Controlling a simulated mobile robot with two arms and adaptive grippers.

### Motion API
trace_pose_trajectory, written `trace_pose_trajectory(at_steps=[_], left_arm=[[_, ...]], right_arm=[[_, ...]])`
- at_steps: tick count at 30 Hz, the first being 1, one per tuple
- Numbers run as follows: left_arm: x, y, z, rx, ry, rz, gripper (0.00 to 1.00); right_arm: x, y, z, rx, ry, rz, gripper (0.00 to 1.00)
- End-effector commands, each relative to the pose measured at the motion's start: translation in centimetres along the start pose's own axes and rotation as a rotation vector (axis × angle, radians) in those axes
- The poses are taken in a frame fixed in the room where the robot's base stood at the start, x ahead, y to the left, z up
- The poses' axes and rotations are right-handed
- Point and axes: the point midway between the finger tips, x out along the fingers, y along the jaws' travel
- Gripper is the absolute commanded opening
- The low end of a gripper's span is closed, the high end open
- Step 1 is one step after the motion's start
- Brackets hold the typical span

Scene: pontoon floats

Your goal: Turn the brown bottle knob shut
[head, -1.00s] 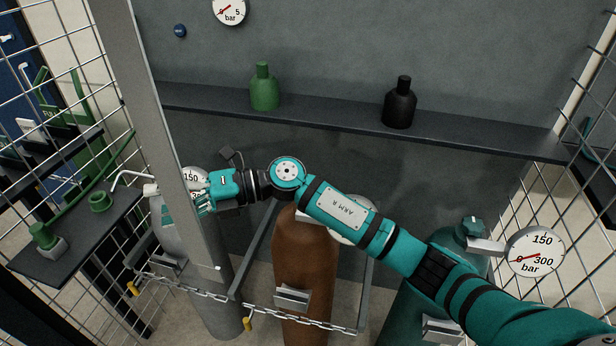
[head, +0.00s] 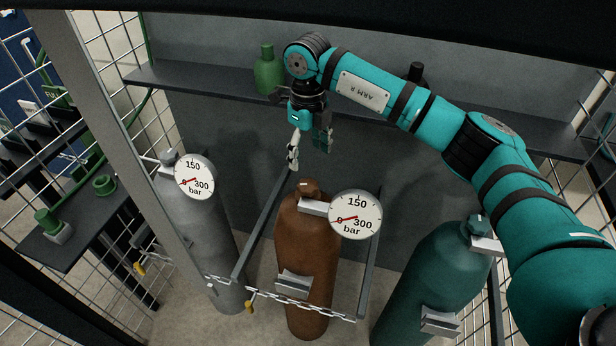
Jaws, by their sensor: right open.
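The brown bottle (head: 306,265) stands upright in the middle of the rack. Its brown knob (head: 309,187) sits on top, with a small light mark on it. A white gauge (head: 355,215) is joined to the bottle's valve on the right, its red needle near 0. My right gripper (head: 310,151) is open and empty. Its fingers point down, above the knob and apart from it. My left gripper is not in view.
A grey bottle (head: 205,245) with a gauge (head: 194,177) stands left, a teal bottle (head: 428,275) right. A chain (head: 320,313) crosses in front. A shelf (head: 210,84) behind holds a green bottle (head: 268,72) and a black bottle (head: 417,72). A grey post (head: 115,130) stands at left.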

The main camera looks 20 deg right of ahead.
Motion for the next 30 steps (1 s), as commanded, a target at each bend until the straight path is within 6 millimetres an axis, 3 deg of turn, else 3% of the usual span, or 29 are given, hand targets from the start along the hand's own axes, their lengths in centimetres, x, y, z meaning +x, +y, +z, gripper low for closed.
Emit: trace_pose_trajectory(at_steps=[9, 15, 27, 30], left_arm=[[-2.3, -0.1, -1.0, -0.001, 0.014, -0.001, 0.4], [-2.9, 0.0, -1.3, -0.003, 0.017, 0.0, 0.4], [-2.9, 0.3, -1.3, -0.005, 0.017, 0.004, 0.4], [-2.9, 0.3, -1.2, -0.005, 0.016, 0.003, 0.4]], right_arm=[[6.5, 0.1, -0.1, 0.0, 0.003, 0.003, 0.7], [9.1, 0.1, 0.0, 0.0, -0.001, 0.003, 0.7], [9.9, 0.1, 0.1, -0.001, -0.002, 0.001, 0.7], [9.9, 0.1, 0.1, -0.001, -0.002, 0.001, 0.57]])
